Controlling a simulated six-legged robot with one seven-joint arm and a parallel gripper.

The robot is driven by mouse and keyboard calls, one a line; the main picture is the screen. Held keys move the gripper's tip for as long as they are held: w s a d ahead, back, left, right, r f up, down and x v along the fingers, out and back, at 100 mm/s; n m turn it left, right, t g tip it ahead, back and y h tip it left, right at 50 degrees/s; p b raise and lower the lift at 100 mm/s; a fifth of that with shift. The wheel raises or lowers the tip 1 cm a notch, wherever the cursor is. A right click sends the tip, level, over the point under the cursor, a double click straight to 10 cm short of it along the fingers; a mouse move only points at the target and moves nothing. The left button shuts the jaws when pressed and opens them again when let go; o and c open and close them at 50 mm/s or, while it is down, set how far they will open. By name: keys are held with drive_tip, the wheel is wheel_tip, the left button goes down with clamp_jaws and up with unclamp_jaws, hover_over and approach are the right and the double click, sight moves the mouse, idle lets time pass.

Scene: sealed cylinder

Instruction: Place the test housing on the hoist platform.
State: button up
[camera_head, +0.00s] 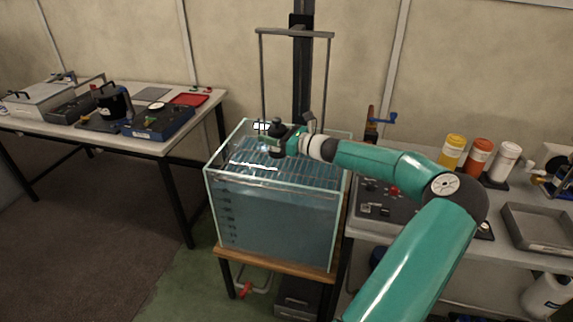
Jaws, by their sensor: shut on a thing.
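My gripper (281,141) is over the glass water tank, at the end of my green arm. It is shut on a small dark upright thing, which looks like the test housing (276,128). The fingers hide much of it. The hoist platform (312,172) is a slatted grid inside the top of the tank, hung from a grey frame with two upright rods. The housing is above the platform's middle; I cannot tell whether its bottom touches the slats.
The glass tank (212,200) stands on a wooden-topped stand, with the hoist's dark column (302,75) behind. The left bench (155,145) holds a black pot (112,102) and a red tray (190,99). The right bench holds several bottles (478,156) and a grey tray (540,228).

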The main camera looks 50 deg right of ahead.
sight(278, 127)
drive_tip(key=shift+s+d+r, duration=0.25)
drive_tip(key=shift+s+r, duration=0.25)
drive_tip(key=shift+r, duration=0.05)
drive_tip(key=shift+s+d+r, duration=0.2)
drive_tip(key=shift+s+r, duration=0.25)
drive_tip(key=shift+r, duration=0.05)
drive_tip(key=shift+w+d+f, duration=0.2)
drive_tip(key=shift+w+f, duration=3)
drive_tip(key=shift+w, duration=0.25)
drive_tip(key=shift+w+d+f, duration=0.2)
drive_tip(key=shift+w+f, duration=2.95)
drive_tip(key=shift+w, duration=0.25)
drive_tip(key=o, duration=1.3)
drive_tip(key=shift+f, duration=0.2)
